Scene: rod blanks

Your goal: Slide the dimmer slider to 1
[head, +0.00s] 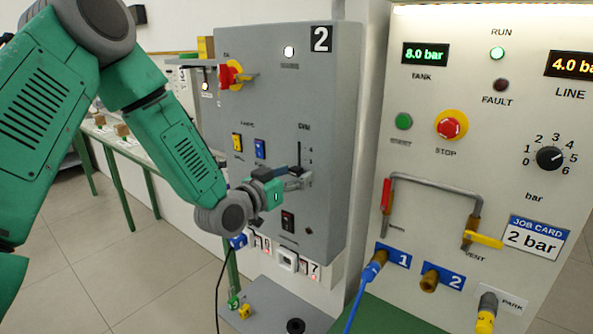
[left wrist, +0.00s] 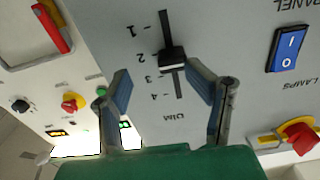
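The dimmer slider is a dark knob (left wrist: 172,57) on a vertical slot in a grey panel (head: 285,60). In the left wrist view, which is upside down, the knob sits between marks 2 and 3; 1 is at the slot end away from the DIM label. My left gripper (left wrist: 158,70) is open, its fingers on either side of the knob, the knob nearer the right-hand finger in the picture. I cannot tell whether that finger touches it. In the head view the left gripper (head: 303,178) is at the slot (head: 299,154) and hides the knob. My right gripper is not in view.
A blue lamp switch (left wrist: 287,48) and a red knob (left wrist: 300,136) are on the same panel. To the right stands a pale panel (head: 440,110) with a red stop button (head: 448,127) and a protruding pipe handle (head: 437,183).

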